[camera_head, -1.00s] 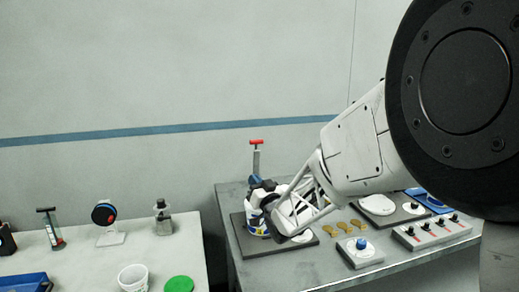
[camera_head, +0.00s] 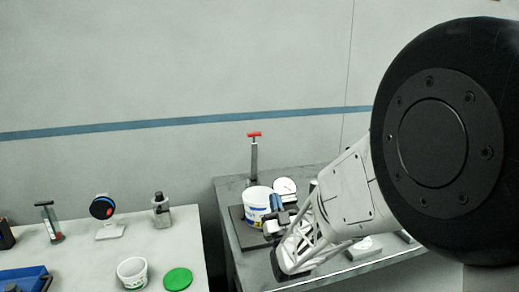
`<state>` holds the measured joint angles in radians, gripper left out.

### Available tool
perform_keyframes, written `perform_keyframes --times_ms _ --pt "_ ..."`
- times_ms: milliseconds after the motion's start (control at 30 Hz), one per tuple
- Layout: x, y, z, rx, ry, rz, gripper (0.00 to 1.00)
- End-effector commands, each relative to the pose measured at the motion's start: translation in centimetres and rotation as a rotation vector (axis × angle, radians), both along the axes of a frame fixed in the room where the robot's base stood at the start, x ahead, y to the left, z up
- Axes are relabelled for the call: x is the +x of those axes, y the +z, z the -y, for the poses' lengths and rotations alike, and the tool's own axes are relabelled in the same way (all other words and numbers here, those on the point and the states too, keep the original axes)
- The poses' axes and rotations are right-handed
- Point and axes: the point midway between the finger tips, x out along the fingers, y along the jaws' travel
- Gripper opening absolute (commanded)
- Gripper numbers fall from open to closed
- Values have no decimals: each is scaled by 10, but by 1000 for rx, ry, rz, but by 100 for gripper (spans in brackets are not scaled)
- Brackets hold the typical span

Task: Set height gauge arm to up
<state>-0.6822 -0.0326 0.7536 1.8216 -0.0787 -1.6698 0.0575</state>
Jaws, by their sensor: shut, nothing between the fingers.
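A grey upright post with a red T-shaped top (camera_head: 254,160) stands at the back of a dark base plate (camera_head: 238,228) on the right-hand table. It looks like the height gauge. I cannot make out its arm or the arm's position. A white tub (camera_head: 257,199) with a blue and yellow label stands in front of the post. A round white dial (camera_head: 285,187) shows just right of the tub. My gripper (camera_head: 271,222) is shut and empty, at the tub's front right in the picture. I cannot tell whether it touches anything. My wrist hides part of the plate.
The left-hand table (camera_head: 205,260) holds a white cup (camera_head: 132,272), a green disc (camera_head: 178,279), a blue tray (camera_head: 22,281) and several small devices. A gap separates the tables.

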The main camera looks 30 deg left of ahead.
Motion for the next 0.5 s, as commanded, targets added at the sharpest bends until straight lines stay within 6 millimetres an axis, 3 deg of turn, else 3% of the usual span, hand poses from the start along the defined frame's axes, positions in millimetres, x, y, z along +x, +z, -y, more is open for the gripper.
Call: perform_keyframes --times_ms 500 --pt "21 25 -21 0 1 0 0"
